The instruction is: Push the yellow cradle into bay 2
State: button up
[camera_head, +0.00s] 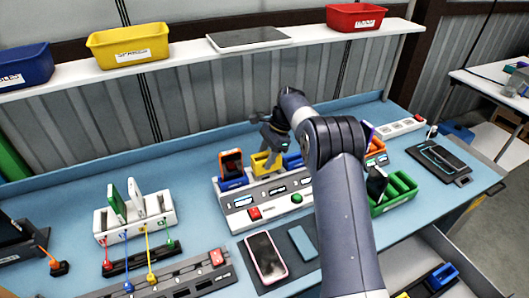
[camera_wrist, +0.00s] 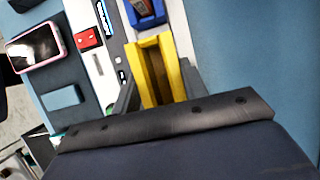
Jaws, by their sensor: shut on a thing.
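The yellow cradle (camera_head: 259,166) is at the white dock (camera_head: 236,221), in the place just right of a blue cradle (camera_head: 233,184) with an orange phone in it. In the wrist view the yellow cradle (camera_wrist: 148,48) is an open, empty channel between my two grey fingers. My gripper (camera_head: 270,152) comes down from above and behind and is shut on the yellow cradle; it also shows in the wrist view (camera_wrist: 160,82). I cannot tell how deep the cradle sits in its bay. The bay numbers are too small to read surely.
Another blue cradle (camera_head: 293,161) is close on the right, partly behind my arm. The dock front has a red button (camera_head: 254,214) and a green button (camera_head: 297,198). A pink-edged phone (camera_head: 265,257) lies in front. A green tray (camera_head: 401,187) is to the right.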

jog(key=shift+f+b, duration=0.8)
jog(key=shift+b, duration=0.05)
jog(key=shift+f, duration=1.05)
jog(key=shift+f, duration=0.1)
